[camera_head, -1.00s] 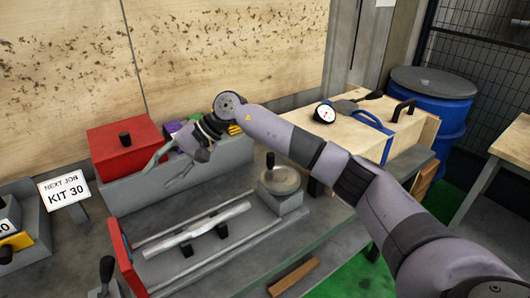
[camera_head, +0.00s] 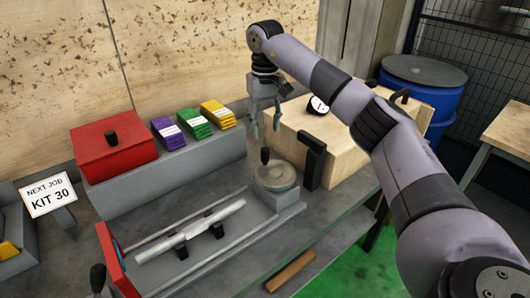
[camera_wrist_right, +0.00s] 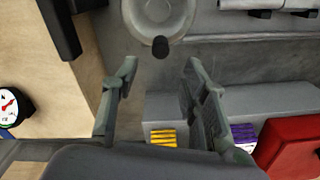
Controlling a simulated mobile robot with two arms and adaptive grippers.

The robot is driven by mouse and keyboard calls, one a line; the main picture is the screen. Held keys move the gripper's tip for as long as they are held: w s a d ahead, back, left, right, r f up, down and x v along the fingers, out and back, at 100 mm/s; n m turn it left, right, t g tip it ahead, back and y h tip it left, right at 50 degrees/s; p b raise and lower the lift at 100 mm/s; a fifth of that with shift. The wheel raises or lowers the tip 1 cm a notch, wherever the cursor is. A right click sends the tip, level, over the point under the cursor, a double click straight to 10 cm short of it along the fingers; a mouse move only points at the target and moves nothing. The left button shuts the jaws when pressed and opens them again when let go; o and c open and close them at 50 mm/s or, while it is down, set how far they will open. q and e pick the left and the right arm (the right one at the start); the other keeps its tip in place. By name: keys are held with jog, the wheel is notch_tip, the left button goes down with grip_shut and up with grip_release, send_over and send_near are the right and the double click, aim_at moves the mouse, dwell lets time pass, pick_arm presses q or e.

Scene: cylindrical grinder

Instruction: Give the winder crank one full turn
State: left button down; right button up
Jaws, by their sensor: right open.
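The winder crank (camera_head: 275,177) is a round grey disc on a grey block at the right end of the grinder bed. Its black knob (camera_head: 265,156) stands upright near the disc's far rim. In the right wrist view the disc (camera_wrist_right: 158,14) is at the top and the knob (camera_wrist_right: 160,47) sits close to the line between my fingertips. My right gripper (camera_head: 265,132) points down, open and empty, just above and behind the knob. Its two fingers (camera_wrist_right: 160,68) are spread apart and do not appear to touch the knob. My left gripper is not in view.
A black post (camera_head: 312,160) stands close right of the crank, beside a wooden box (camera_head: 345,148) with a dial (camera_head: 318,106). A red box (camera_head: 113,150) and purple, green and yellow stacks sit on a grey ledge (camera_head: 165,178) behind. A metal shaft (camera_head: 190,230) lies in front-left.

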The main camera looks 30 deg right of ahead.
aim_at(265, 149)
notch_tip(265, 149, down, 9)
jog(key=shift+f+p, duration=0.2)
jog(key=shift+p, duration=0.25)
jog(key=shift+c, duration=0.2)
grip_shut()
